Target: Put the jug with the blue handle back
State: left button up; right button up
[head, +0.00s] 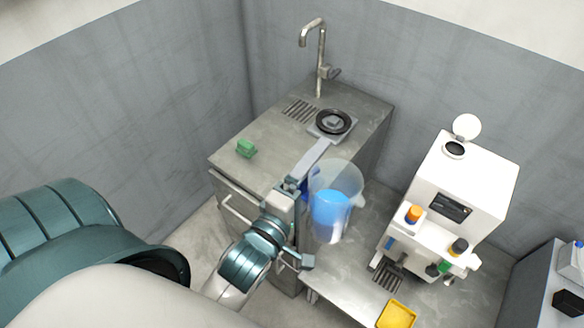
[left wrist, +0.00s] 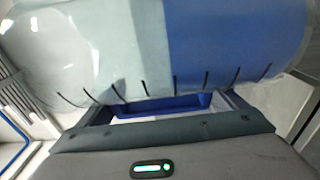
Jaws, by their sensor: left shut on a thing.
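The clear jug (head: 340,179) holds blue liquid in its lower part and looks roughly upright. My left gripper (head: 303,190) is at its left side, shut on its blue handle, which is mostly hidden in the head view. In the left wrist view the jug (left wrist: 90,45) fills the top, with dark graduation marks along its side. The blue handle (left wrist: 185,104) shows there between the fingers of my left gripper (left wrist: 170,112). The jug appears held in front of the sink counter, above the lower grey surface. My right gripper is not in view.
A white machine (head: 462,185) with coloured caps stands right. A yellow tray (head: 396,315) lies in front.

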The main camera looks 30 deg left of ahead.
pick_arm(q)
jog(key=shift+r, duration=0.1)
jog(key=w+a+f+n+y+p, duration=0.1)
jog(key=w+a+p, duration=0.3)
jog(key=w+p, duration=0.3)
jog(key=w+a+n+y+p, duration=0.1)
jog(key=w+a+y+p, duration=0.1)
jog(key=w+a+p, duration=0.2)
jog(key=w+p, duration=0.3)
jog(key=w, duration=0.2)
jog(key=shift+w+f, duration=0.25)
jog(key=shift+f, duration=0.15)
jog(key=shift+a, duration=0.1)
